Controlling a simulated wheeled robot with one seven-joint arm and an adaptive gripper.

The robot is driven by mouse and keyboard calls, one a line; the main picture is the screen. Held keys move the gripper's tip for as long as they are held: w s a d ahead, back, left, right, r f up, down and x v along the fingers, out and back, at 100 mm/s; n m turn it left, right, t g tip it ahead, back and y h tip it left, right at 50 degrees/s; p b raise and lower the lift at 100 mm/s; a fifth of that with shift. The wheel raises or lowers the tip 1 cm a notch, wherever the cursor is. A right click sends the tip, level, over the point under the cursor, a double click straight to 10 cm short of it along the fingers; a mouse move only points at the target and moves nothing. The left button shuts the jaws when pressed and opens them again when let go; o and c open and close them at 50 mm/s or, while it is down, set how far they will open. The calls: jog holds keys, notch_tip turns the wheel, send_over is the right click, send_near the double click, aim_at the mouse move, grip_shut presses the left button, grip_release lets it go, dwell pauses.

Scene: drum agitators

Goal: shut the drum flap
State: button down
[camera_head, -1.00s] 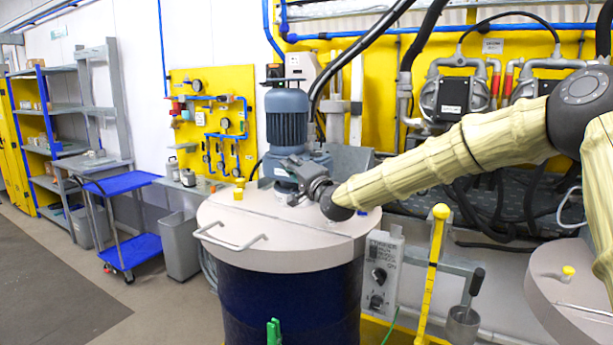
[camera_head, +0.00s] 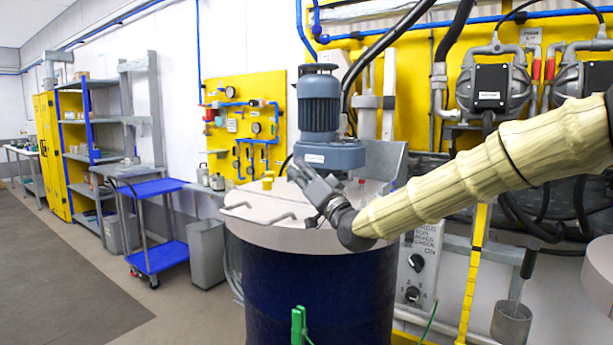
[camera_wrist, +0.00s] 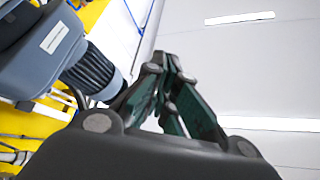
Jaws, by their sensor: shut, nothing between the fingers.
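The dark blue drum (camera_head: 318,300) stands in the middle of the head view under a pale pinkish lid (camera_head: 290,228). The flap with its bent metal handle (camera_head: 258,213) is at the lid's front left and looks flat, level with the lid. A grey-blue agitator motor (camera_head: 319,105) stands upright at the back of the lid and also shows in the wrist view (camera_wrist: 85,70). My gripper (camera_head: 297,168) is shut and empty, above the lid in front of the motor, pointing up and left. Its green-black fingers (camera_wrist: 163,62) meet in the wrist view. It appears apart from the handle.
A control box (camera_head: 416,262) and yellow post (camera_head: 474,270) stand right of the drum. A grey bin (camera_head: 207,254) and blue cart (camera_head: 158,255) are to the left. Wall pumps (camera_head: 490,85) hang at back right. The floor at front left is clear.

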aim_at(272, 220)
jog(key=shift+s+a+f+n+g+y+b, duration=0.45)
jog(key=shift+s+f+n+g+y+b, duration=0.35)
jog(key=shift+f+n+b, duration=0.9)
jog(key=shift+s+a+f+n+g+y+b, duration=0.4)
jog(key=shift+s+f+n+g+y+b, duration=0.4)
jog(key=shift+f+n+b, duration=0.9)
jog(key=shift+s+a+f+n+g+y+b, duration=0.5)
jog(key=shift+f+n+g+y+b, duration=0.5)
jog(key=shift+f+n+b, duration=0.65)
jog(key=shift+f+n, duration=0.15)
jog(key=shift+n, duration=0.3)
jog(key=shift+p, duration=0.35)
